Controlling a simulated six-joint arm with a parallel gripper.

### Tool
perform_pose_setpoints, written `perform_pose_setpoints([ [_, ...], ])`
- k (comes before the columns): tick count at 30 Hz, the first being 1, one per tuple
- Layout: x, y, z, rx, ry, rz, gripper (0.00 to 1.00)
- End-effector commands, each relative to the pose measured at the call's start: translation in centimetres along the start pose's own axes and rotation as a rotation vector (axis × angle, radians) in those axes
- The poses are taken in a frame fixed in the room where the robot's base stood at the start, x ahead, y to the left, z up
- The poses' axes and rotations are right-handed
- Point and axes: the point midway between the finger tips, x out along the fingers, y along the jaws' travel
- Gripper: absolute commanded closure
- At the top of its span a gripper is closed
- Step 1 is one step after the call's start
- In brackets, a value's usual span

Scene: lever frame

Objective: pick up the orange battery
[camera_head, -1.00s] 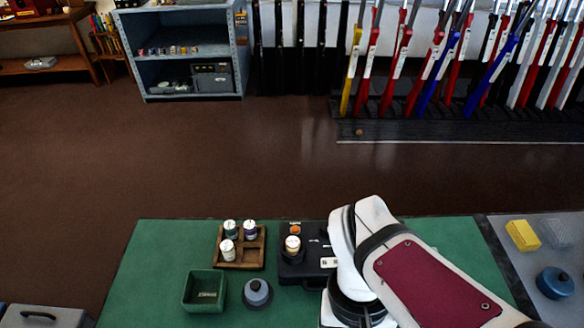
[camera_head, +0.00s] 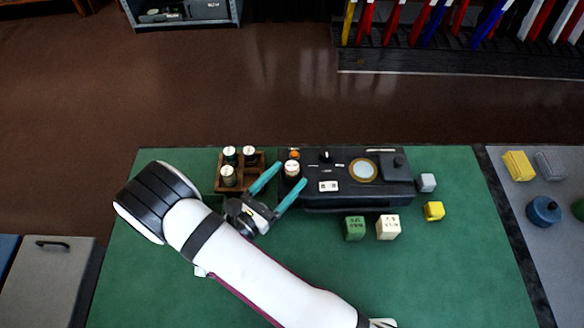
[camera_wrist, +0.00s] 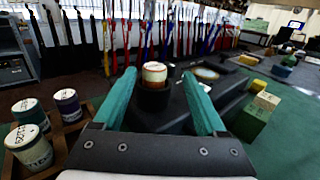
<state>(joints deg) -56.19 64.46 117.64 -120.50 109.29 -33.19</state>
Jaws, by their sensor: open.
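An upright round battery with a pale printed top (camera_head: 292,168) stands in the left end of a black device (camera_head: 340,200). In the wrist view the battery (camera_wrist: 154,74) shows an orange-brown side, and its lower part sits in a dark socket. My gripper (camera_head: 291,175) is open, with one teal finger on each side of the battery. In the wrist view the fingers (camera_wrist: 159,76) point forward and the battery shows between them. I cannot tell whether either finger touches it.
A wooden rack (camera_head: 263,184) with upright batteries stands just left of the device.

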Motion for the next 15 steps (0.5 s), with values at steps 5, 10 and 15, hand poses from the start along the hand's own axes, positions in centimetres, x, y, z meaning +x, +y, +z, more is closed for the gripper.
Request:
perform_pose_setpoints([
  [5, 1.8, 0.0, 0.0, 0.001, 0.0, -0.002, 0.26],
  [10, 5.0, 0.7, -0.1, 0.002, 0.0, -0.006, 0.26],
  [15, 6.9, 0.7, -0.1, 0.002, 0.001, -0.002, 0.26],
])
